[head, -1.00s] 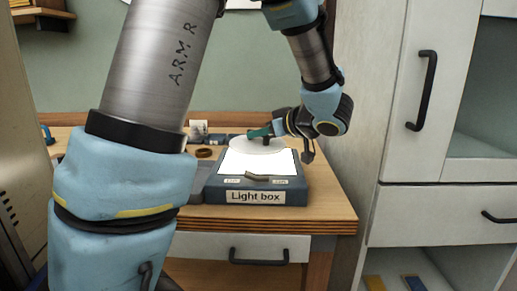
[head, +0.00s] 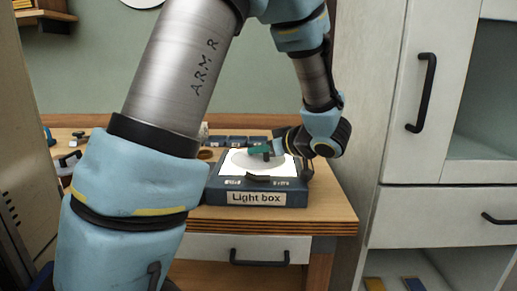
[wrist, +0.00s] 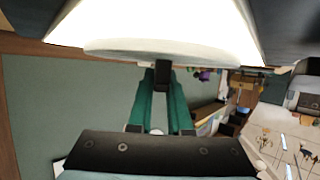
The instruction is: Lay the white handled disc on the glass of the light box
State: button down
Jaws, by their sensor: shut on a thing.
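The light box (head: 215,197), a dark blue case with a "Light box" label, stands on the wooden bench. Its glass (head: 228,170) glows white. My gripper (head: 264,150) is shut on that handle, reaching in from the right. I cannot tell whether the disc touches the glass.
A tall white cabinet (head: 390,150) stands close on the right.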

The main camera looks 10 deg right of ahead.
jog(key=c, duration=0.8)
grip_release()
jog(key=shift+s+a+f, duration=0.15)
jog(key=shift+s+f, duration=0.05)
jog(key=shift+f, duration=0.6)
jog(key=shift+c, duration=0.2)
jog(key=shift+w+r, duration=0.1)
jog(key=shift+r, duration=0.3)
jog(key=v, duration=1.2)
jog(key=shift+w+r, duration=0.1)
jog(key=shift+r, duration=0.35)
